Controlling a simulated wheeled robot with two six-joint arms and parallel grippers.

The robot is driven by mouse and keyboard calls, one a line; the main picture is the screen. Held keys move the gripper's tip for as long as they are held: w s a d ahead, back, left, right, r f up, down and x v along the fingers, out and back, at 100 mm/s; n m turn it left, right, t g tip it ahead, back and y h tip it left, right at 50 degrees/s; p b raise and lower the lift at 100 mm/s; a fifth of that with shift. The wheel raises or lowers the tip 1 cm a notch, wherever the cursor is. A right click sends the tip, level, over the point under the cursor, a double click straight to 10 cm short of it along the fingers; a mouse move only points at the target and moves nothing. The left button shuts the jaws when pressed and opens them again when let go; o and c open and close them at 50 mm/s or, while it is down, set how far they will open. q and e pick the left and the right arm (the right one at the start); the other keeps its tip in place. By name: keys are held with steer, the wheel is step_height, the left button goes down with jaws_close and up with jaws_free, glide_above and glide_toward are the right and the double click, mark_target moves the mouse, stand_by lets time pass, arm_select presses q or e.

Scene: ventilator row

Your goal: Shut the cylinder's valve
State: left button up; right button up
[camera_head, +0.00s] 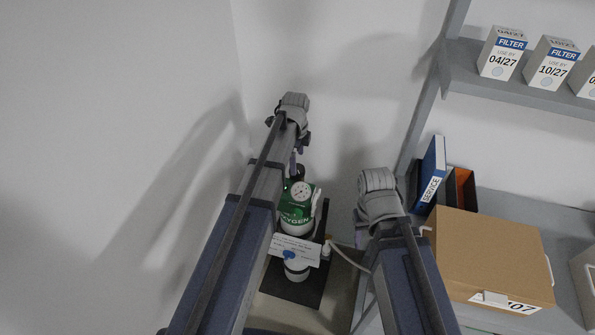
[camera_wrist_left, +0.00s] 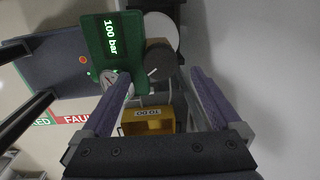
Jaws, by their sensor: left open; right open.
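The green oxygen cylinder (camera_head: 297,212) stands below my left arm, with a round gauge (camera_head: 301,191) on its front. A dark knob-like part (camera_head: 298,172) sits above the gauge. In the left wrist view a dark round knob (camera_wrist_left: 160,66), apparently the valve, lies between and beyond the fingertips, beside a green panel (camera_wrist_left: 108,40) reading "100 bar". My left gripper (camera_head: 295,158) is just above the cylinder top; its fingers are apart and empty in the left wrist view (camera_wrist_left: 162,76). My right gripper (camera_head: 359,230) is right of the cylinder, its fingers mostly hidden.
A cardboard box (camera_head: 490,255), blue binder (camera_head: 431,175) and shelf of filter boxes (camera_head: 502,53) are on the right. A wall is close on the left.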

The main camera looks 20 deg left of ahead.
arm_select(q)
step_height(320, 180, down, 4)
steer(key=b, duration=0.3)
steer(key=shift+w+f, duration=0.15)
steer(key=shift+c, duration=0.2)
steer(key=c, duration=1.3)
